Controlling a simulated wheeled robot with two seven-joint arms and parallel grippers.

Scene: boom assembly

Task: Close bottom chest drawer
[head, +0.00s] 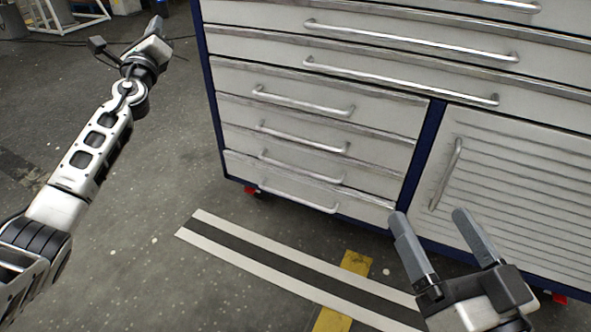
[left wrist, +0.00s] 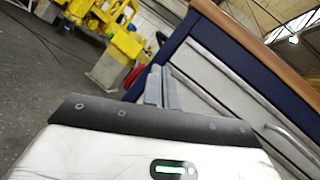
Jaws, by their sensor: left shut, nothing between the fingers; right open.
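The tool chest has white drawer fronts in a dark blue frame. Its bottom drawer (head: 245,170) is the lowest of the narrow stack at the chest's left, with a silver bar handle (head: 297,195). My right gripper (head: 432,228) is open and empty in front of the ribbed door, apart from the bottom drawer.
Wider drawers with long handles (head: 400,80) are above. A ribbed door (head: 515,190) with an upright handle is at the right. The floor in front is clear, with a black and white stripe (head: 270,258) and yellow tape (head: 345,285). Yellow machinery (left wrist: 120,40) stands far behind.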

